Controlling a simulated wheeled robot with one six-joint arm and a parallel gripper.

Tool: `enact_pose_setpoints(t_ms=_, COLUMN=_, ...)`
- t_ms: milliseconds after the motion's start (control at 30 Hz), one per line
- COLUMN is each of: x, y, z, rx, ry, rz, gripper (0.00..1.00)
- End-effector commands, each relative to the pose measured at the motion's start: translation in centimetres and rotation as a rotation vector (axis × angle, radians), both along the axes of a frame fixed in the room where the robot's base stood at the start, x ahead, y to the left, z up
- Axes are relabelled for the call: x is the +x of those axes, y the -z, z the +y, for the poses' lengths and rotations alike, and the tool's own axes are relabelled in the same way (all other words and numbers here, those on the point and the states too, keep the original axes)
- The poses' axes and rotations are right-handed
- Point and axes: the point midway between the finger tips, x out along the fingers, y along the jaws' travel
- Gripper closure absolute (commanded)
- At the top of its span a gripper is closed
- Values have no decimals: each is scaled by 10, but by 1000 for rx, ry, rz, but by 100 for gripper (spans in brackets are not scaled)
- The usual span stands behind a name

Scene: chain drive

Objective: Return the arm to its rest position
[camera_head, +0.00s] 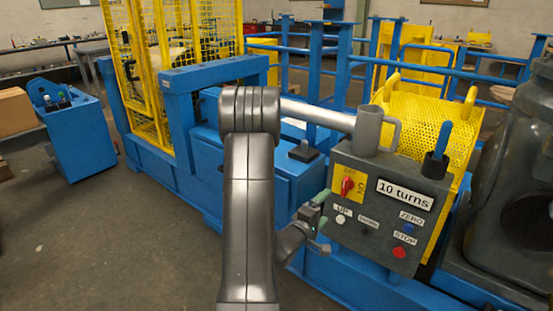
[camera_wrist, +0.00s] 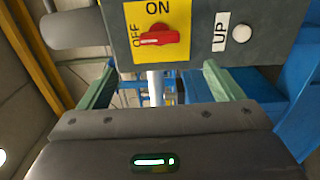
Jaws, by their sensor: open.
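My arm (camera_head: 248,190) rises in the middle of the head view and bends at a dark joint there. My gripper (camera_head: 318,222) is at the left edge of a grey control box (camera_head: 375,245), close to its front. In the wrist view my gripper (camera_wrist: 162,82) is open, its two green fingers apart with nothing held between them. The box's red switch (camera_wrist: 158,38) on a yellow plate is just beyond the fingers, apart from them. It also shows in the head view (camera_head: 347,187). I cannot tell whether a fingertip touches the box.
The box has UP, ZERO and STOP buttons and a "10 turns" label (camera_head: 405,194). A grey mug (camera_head: 367,130) stands on top. A yellow mesh guard (camera_head: 425,120) is behind, and a blue machine frame (camera_head: 185,100) behind my arm. Floor (camera_head: 110,245) at left is clear.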

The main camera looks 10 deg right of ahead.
Motion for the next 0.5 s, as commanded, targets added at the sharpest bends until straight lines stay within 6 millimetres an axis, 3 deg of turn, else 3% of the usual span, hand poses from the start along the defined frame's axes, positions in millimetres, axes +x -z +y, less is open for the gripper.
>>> enact_pose_setpoints(t_ms=500, x=62, y=0, z=-75, rx=0, ry=4, rz=-3, gripper=13)
